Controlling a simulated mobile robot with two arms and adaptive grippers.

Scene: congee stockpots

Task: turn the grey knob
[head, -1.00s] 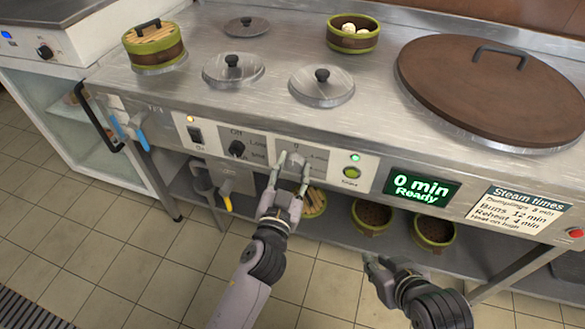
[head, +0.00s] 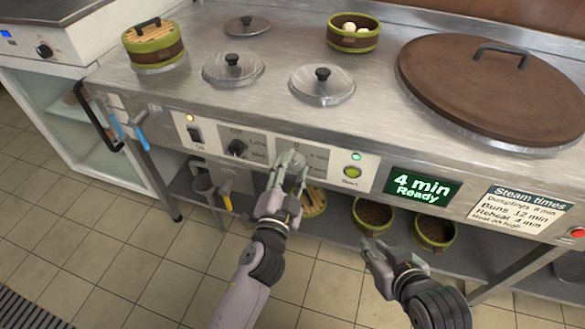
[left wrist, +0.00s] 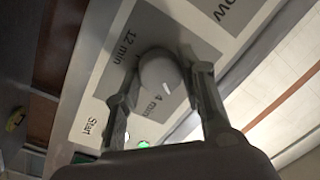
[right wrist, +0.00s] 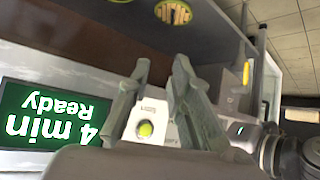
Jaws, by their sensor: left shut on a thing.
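The grey knob (left wrist: 160,72) is round with a white mark, and the mark points toward the "4 min" label in the left wrist view. My left gripper (head: 290,160) has its two fingers on either side of the knob and is shut on it. In the head view the fingers hide most of the knob. The display (head: 422,187) reads "4 min Ready". My right gripper (head: 374,252) is empty, with its fingers apart, in front of the counter. It also shows in the right wrist view (right wrist: 161,64).
Steamer baskets (head: 434,232) stand on the lower shelf. A big brown lid (head: 490,95) covers the right of the counter.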

